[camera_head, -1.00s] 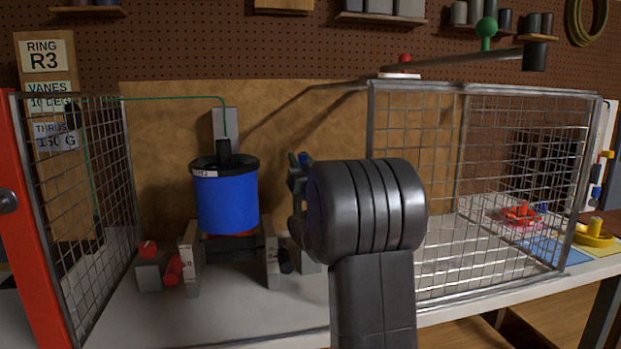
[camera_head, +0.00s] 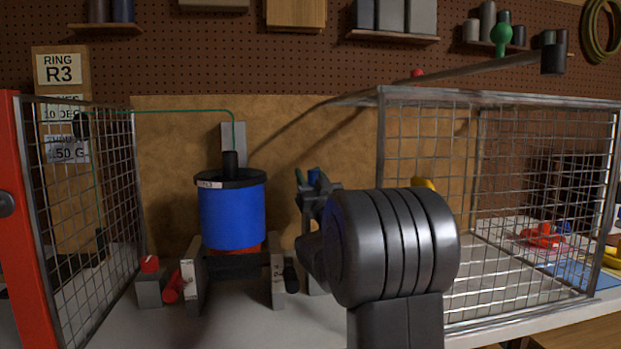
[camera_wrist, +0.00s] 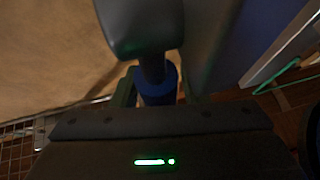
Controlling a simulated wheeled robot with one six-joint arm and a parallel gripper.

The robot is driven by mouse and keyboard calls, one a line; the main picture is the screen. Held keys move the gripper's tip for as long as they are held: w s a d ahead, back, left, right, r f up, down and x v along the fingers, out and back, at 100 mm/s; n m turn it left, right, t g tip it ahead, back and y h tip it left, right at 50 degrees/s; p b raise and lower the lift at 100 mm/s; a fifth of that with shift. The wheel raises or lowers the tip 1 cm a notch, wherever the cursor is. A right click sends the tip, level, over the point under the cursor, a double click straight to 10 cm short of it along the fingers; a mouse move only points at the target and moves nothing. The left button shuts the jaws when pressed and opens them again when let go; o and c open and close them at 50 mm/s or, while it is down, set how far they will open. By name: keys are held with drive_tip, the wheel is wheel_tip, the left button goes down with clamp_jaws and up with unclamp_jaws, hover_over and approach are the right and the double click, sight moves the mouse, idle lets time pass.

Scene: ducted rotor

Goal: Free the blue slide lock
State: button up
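A small blue piece (camera_head: 313,175), which looks like the slide lock, shows just above my gripper (camera_head: 312,192) in the head view, right of the blue drum. In the wrist view the blue piece (camera_wrist: 158,88) sits between the two dark green fingertips of my gripper (camera_wrist: 158,98). The fingers flank it closely; I cannot tell whether they press on it. A dark rounded part (camera_wrist: 140,28) stands just beyond it and hides its far end. The blue drum (camera_head: 232,216) with a black rim stands upright on a dark mount between grey blocks.
A wire mesh panel (camera_head: 95,200) stands at the left and a mesh cage (camera_head: 480,190) at the right. A red cylinder (camera_head: 171,288) and a red-topped grey block (camera_head: 149,290) sit left of the drum. A thin green line (camera_head: 185,111) runs above. The front left bench is clear.

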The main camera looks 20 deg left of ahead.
drive_tip(key=shift+o, duration=0.2)
drive_tip(key=shift+r, duration=0.1)
wheel_tip(320, 180, up, 10)
drive_tip(key=p, duration=0.2)
drive_tip(key=shift+p, duration=0.4)
